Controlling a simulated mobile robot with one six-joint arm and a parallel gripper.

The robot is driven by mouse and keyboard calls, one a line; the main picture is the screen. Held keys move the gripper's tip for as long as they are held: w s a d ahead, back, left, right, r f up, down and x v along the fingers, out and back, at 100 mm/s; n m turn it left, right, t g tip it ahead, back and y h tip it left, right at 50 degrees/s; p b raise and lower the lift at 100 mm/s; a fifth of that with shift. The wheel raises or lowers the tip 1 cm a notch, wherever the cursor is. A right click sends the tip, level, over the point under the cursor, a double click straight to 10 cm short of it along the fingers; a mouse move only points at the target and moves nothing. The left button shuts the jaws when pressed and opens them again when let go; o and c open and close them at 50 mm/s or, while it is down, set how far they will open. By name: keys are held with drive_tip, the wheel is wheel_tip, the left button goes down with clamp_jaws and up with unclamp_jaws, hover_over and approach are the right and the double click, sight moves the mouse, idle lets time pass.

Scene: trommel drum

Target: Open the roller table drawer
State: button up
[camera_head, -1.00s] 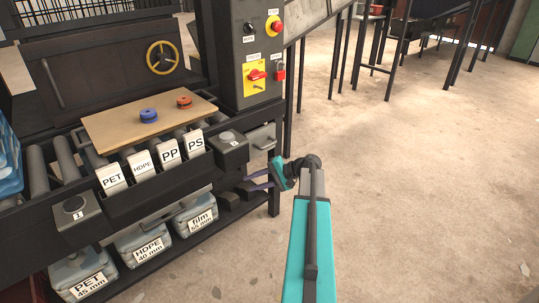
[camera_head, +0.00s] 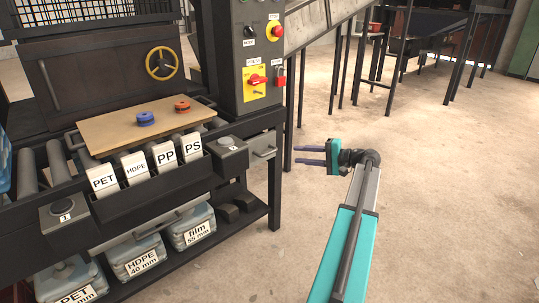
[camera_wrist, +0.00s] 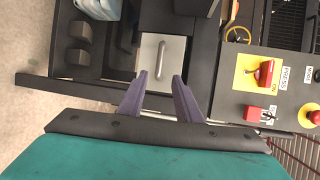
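The roller table (camera_head: 150,192) stands at the left in the head view. Its drawer (camera_head: 262,144) is at the right end, under the control box, and looks closed. In the wrist view the pale drawer front (camera_wrist: 152,48) faces me, with a grey bar handle (camera_wrist: 160,62) on it. My gripper (camera_head: 297,155) is open and empty, to the right of the drawer with its fingers pointing left towards it. In the wrist view the two purple fingers (camera_wrist: 160,80) are spread and sit short of the handle, with nothing between them.
A control box (camera_head: 258,60) with a red switch and padlock stands above the drawer. A board (camera_head: 150,128) with a blue and an orange ring lies on the rollers. Labelled bins (camera_head: 140,258) fill the lower shelf. The floor (camera_head: 450,190) to the right is open.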

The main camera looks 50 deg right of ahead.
sight(271, 153)
drive_tip(key=shift+b+x, duration=2.4)
drive_tip(key=shift+x, duration=4.5)
drive_tip(key=shift+f, duration=0.1)
drive_tip(key=shift+c, duration=0.3)
clamp_jaws()
drive_tip(key=shift+s+a, duration=0.1)
drive_tip(key=shift+a, duration=0.1)
